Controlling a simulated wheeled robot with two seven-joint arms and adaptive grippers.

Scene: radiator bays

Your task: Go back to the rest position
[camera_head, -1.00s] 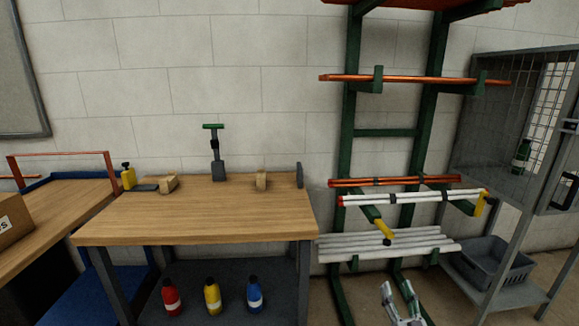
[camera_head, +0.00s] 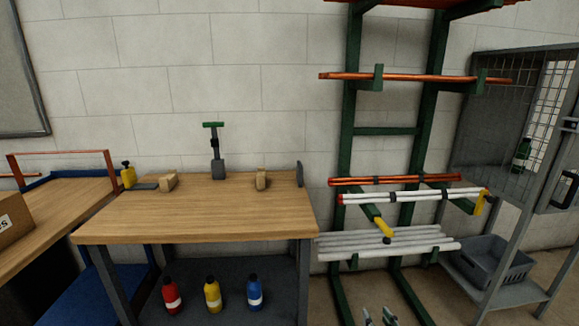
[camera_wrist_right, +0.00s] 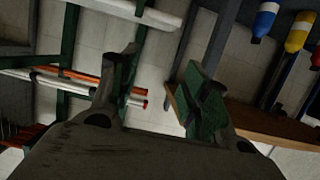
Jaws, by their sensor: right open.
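My right gripper (camera_head: 378,318) shows only at its fingertips at the bottom edge of the head view, in front of the foot of the green rack. In the right wrist view its two fingers (camera_wrist_right: 160,95) stand apart with nothing between them. The rack and the workbench lie beyond the fingers there. My left gripper is in neither view.
A green rack (camera_head: 344,130) holds orange and white pipes. A wooden workbench (camera_head: 200,222) stands left of it, with red, yellow and blue bottles (camera_head: 212,295) on its lower shelf. A grey mesh cabinet (camera_head: 487,130) and grey basket (camera_head: 490,262) are at right.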

